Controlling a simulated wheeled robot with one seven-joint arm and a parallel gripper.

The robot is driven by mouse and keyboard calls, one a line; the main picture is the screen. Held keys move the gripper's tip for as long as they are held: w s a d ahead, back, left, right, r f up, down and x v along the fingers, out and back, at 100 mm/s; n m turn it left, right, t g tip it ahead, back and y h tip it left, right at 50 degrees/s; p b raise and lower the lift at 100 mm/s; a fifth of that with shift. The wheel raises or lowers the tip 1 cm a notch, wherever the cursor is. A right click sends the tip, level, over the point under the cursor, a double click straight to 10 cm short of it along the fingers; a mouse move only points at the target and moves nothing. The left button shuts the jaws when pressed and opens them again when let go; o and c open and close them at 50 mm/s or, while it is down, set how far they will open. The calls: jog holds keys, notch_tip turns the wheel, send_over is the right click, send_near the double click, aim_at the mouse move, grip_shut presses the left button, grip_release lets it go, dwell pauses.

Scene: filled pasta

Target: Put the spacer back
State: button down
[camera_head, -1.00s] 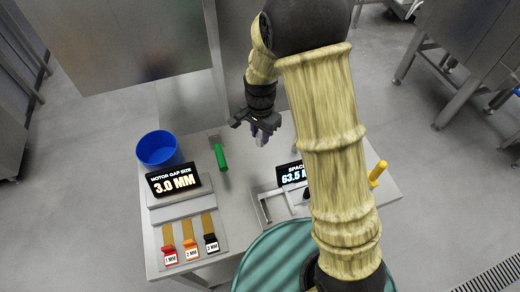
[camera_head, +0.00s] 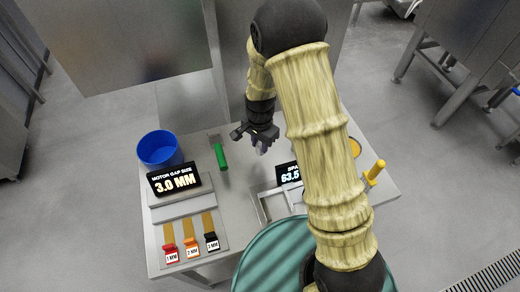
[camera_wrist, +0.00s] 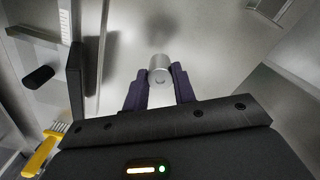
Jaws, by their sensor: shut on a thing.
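My gripper (camera_head: 262,140) hangs over the back middle of the steel table (camera_head: 240,195). In the wrist view its two purple fingers (camera_wrist: 160,88) are shut on a silver cylinder (camera_wrist: 160,65), which looks like the spacer. The cylinder shows small under the fingers in the head view (camera_head: 262,149). It appears held above the tabletop; how high I cannot tell. The black display (camera_head: 288,173) reading 63.5 is partly hidden by my arm. A metal frame fixture (camera_head: 264,203) stands in front of it.
At left are a blue bin (camera_head: 159,149), a 3.0 MM display (camera_head: 174,180) and red, orange and black tabbed gauges (camera_head: 191,246). A green-handled item (camera_head: 220,156) lies near my gripper. A yellow-handled item (camera_head: 376,170) is at right. The wrist view shows a yellow brush (camera_wrist: 42,150).

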aim_at(260, 151)
jog(key=shift+f+p, duration=0.4)
jog(key=shift+f, duration=1.7)
jog(key=shift+f, duration=0.15)
jog(key=c, duration=1.1)
grip_release()
jog(key=shift+c, duration=0.2)
notch_tip(260, 151, up, 12)
jog(key=shift+r+b, duration=0.2)
jog(key=shift+b, duration=0.95)
